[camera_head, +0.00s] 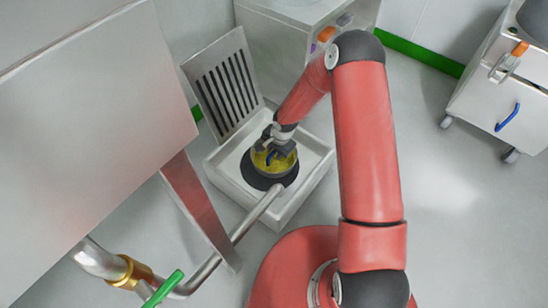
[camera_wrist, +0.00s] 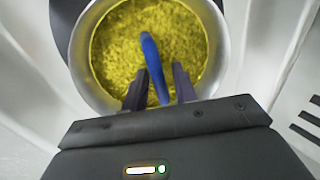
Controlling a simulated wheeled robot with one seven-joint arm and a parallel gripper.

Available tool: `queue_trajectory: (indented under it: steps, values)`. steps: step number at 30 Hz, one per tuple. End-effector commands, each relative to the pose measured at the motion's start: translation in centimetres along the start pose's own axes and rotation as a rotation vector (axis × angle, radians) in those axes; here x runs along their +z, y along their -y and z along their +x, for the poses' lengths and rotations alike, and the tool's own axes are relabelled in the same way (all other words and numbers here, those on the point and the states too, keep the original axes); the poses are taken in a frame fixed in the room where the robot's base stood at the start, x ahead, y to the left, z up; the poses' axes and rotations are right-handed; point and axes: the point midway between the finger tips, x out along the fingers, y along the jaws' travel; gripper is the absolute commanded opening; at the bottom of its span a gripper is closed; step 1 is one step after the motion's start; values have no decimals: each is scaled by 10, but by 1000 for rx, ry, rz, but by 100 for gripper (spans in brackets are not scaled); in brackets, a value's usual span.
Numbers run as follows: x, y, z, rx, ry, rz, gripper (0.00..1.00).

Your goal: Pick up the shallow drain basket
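The shallow drain basket (camera_head: 262,170) is a round grey metal bowl filled with yellow granules, with a blue handle across it. It sits over a dark round drain in a white floor basin (camera_head: 305,193). In the wrist view the basket's metal rim (camera_wrist: 78,62) rings the granules, and the blue handle (camera_wrist: 151,55) stands out over them. My gripper (camera_head: 277,150) is down over the basket. In the wrist view my gripper (camera_wrist: 160,80) has its two dark fingers apart with the handle between them. A gap shows between the handle and the right finger.
A slotted grate (camera_head: 224,85) leans upright behind the basin. A metal pipe (camera_head: 232,240) runs to the drain. A large grey panel (camera_head: 90,120) stands at left, a cabinet (camera_head: 270,45) behind, and a wheeled cart (camera_head: 500,100) at right.

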Motion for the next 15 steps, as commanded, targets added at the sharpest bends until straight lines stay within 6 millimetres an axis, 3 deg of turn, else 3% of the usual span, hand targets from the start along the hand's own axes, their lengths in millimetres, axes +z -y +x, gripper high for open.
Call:
queue_trajectory:
  steps: [1, 6, 15]
  values:
    - [0, 0, 0, 0, 0, 0, 21]
    - [0, 0, 0, 0, 0, 0, 0]
    - [0, 0, -1, -1, -1, 0, 0]
